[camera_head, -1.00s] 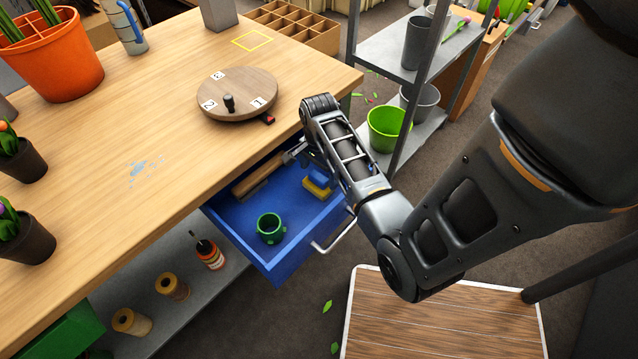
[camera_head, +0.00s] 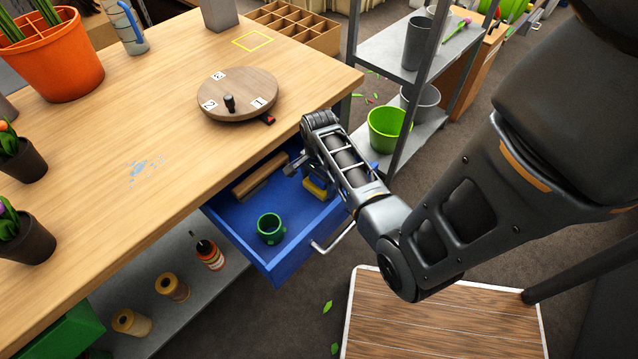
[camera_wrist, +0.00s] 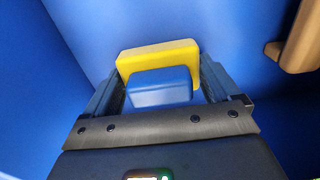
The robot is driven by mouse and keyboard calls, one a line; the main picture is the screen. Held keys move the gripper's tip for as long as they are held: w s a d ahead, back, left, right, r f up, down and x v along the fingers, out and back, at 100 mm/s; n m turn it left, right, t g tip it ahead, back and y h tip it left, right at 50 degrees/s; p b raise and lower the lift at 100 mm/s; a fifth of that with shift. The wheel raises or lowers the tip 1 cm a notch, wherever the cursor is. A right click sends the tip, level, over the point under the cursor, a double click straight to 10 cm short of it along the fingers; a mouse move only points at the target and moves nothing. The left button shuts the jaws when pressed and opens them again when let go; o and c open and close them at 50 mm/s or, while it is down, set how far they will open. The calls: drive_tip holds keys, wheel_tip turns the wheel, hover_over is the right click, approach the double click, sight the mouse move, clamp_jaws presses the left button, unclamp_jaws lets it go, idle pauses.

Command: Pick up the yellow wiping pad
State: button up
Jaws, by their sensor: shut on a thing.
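The yellow wiping pad (camera_wrist: 157,56) has a blue block-shaped handle (camera_wrist: 160,86) on it. In the wrist view my gripper (camera_wrist: 160,82) is shut on the blue handle, with one finger on each side. In the head view the yellow pad (camera_head: 315,189) shows inside the open blue drawer (camera_head: 285,256), near its right side. My gripper's fingers are mostly hidden there behind my arm. I cannot tell whether the pad still touches the drawer floor.
A green ring-like cup (camera_head: 270,228) stands in the drawer, left of the pad. A wooden-handled tool (camera_head: 262,175) lies at the drawer's back; its handle also shows in the wrist view (camera_wrist: 300,40). The tabletop (camera_head: 150,110) is above, with a round turntable (camera_head: 237,95).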

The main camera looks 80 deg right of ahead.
drive_tip(key=shift+r+p, duration=0.35)
drive_tip(key=shift+r, duration=4.7)
